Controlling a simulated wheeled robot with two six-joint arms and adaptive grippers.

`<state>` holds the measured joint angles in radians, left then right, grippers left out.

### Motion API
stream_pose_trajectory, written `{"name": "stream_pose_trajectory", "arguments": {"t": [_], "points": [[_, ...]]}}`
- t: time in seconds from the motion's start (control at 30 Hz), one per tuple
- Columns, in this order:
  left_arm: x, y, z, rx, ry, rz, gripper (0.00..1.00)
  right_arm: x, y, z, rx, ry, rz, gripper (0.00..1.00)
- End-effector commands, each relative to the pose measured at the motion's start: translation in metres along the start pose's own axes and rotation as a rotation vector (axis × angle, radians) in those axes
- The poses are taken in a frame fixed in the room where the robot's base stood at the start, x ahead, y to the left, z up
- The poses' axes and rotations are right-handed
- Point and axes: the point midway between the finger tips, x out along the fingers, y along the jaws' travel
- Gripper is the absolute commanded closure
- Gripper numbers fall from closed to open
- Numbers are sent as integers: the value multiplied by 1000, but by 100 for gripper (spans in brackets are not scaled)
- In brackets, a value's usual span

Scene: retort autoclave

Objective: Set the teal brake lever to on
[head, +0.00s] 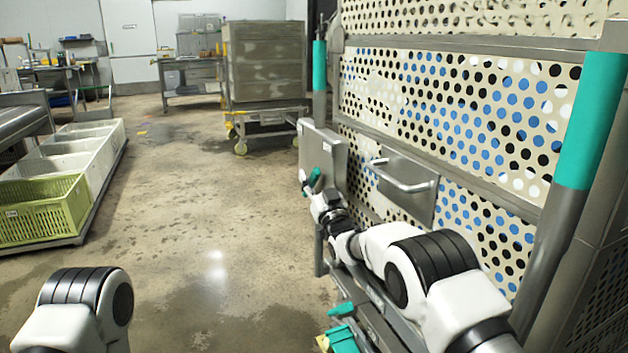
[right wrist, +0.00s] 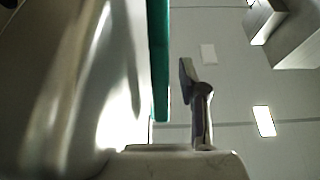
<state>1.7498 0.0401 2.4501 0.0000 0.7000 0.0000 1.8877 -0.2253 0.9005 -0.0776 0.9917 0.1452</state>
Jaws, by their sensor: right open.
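A teal lever (head: 314,179) shows in the head view at the face of a grey metal box on the side of the perforated cage. My right gripper (head: 317,194) is right at it, and its fingers are small and partly hidden there. In the right wrist view the teal lever (right wrist: 159,60) hangs down as an upright bar, just left of one open finger (right wrist: 202,105). The other finger cannot be made out. Contact between finger and lever cannot be told. The lever's setting cannot be read. My left gripper is out of view.
The grey box (head: 325,150) and the perforated cage wall (head: 440,110) with a bar handle (head: 403,180) stand close beside my right arm. A teal pedal-like part (head: 341,309) is low down. A green crate (head: 42,212) stands left. The floor between is clear.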

Motion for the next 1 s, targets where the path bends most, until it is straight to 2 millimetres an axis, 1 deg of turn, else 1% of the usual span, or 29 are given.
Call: {"name": "stream_pose_trajectory", "arguments": {"t": [0.03,0.07,0.1,0.13,0.37,0.47,0.6,0.73,0.83,1.0], "points": [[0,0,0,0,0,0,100,0,0,0,0,0,0,69],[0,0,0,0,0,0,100,0,0,0,0,0,0,80],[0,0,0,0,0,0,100,0,0,0,0,0,0,94],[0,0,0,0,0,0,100,0,0,0,0,0,0,100],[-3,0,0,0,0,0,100,1,0,-2,0,-5,0,100],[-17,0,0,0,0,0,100,7,0,-8,0,-43,-1,100],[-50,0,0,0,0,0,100,19,0,-15,1,-162,-1,100],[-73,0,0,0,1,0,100,29,0,-14,1,-285,-1,100],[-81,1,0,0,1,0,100,32,0,-9,0,-347,-1,100],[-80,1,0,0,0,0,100,32,0,-4,0,-374,0,100]]}}
